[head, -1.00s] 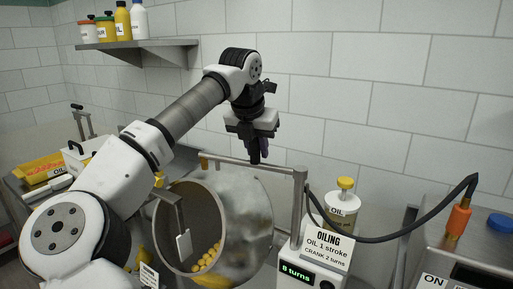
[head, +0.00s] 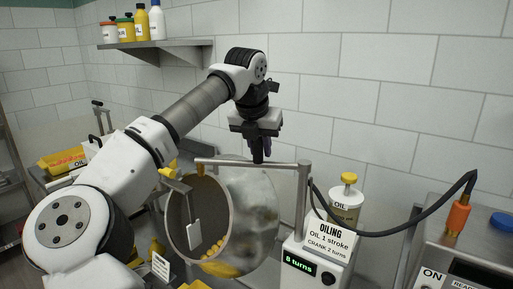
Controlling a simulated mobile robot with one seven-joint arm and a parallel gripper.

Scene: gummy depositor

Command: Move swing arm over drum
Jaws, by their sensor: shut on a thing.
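The swing arm (head: 225,162) is a grey horizontal bar with a yellow end at its left. It joins an upright post (head: 303,200) on the right and passes above the drum. The drum (head: 258,215) is a shiny metal barrel with its open mouth facing left and yellow pieces (head: 217,240) inside. My gripper (head: 261,155) points down and is shut on the swing arm, near the middle of the bar. The fingertips are dark and small, so the exact contact is hard to see.
An OIL bottle (head: 345,200) with a yellow cap stands right of the post, behind an OILING sign (head: 317,236). A display (head: 299,265) reads "8 turns". A black hose (head: 420,221) runs to an orange fitting (head: 458,217). A shelf with bottles (head: 155,44) hangs at upper left.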

